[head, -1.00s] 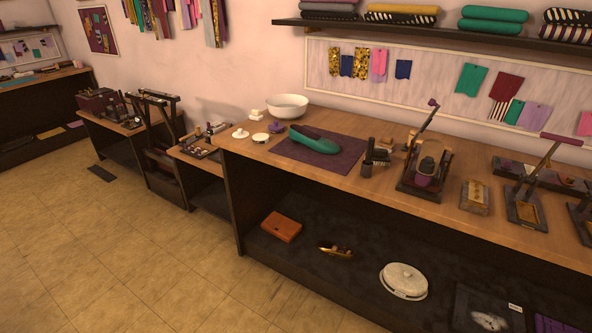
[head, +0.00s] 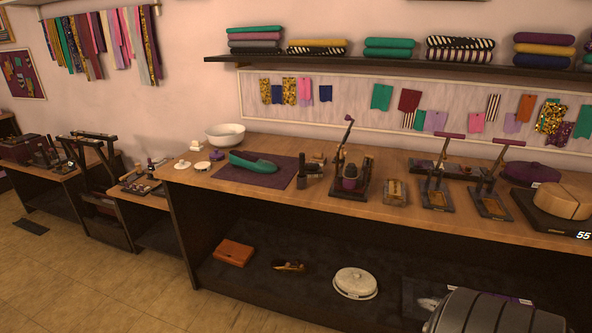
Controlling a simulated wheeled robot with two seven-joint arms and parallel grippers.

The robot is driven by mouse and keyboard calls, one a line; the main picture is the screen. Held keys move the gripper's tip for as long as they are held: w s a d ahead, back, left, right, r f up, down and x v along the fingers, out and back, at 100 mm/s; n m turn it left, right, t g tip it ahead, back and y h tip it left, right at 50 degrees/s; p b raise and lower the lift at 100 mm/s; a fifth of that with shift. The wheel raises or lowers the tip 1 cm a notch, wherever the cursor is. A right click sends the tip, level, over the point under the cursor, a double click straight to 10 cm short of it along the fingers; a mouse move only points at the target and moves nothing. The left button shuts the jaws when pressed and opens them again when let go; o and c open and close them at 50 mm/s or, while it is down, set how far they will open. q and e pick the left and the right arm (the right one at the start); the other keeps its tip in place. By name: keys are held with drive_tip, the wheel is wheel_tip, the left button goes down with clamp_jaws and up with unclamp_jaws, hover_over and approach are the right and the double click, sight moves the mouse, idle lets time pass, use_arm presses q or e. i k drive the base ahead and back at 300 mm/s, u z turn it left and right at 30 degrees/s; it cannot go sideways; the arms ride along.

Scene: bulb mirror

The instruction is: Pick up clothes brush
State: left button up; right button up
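I cannot single out the clothes brush with certainty. A small block with a pale brown top (head: 395,193) sits on the long wooden counter (head: 330,207), right of a dark stand with a tilted lever (head: 350,180). A small dark and brass-coloured piece (head: 289,267) lies on the dark lower shelf (head: 318,280); at this size I cannot tell whether it is a brush. Neither of my grippers is in view.
On the counter are a teal shoe-like form (head: 252,162) on a purple mat (head: 270,179), a white bowl (head: 225,134), two lever presses (head: 437,192) (head: 491,204) and a round wooden block (head: 563,201). A brown box (head: 233,252) and a white lidded dish (head: 355,283) sit below.

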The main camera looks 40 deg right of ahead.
sight(312, 169)
drive_tip(key=u, duration=0.25)
drive_tip(key=i, duration=2.55)
drive_tip(key=z, duration=1.7)
drive_tip(key=i, duration=0.8)
drive_tip(key=z, duration=0.75)
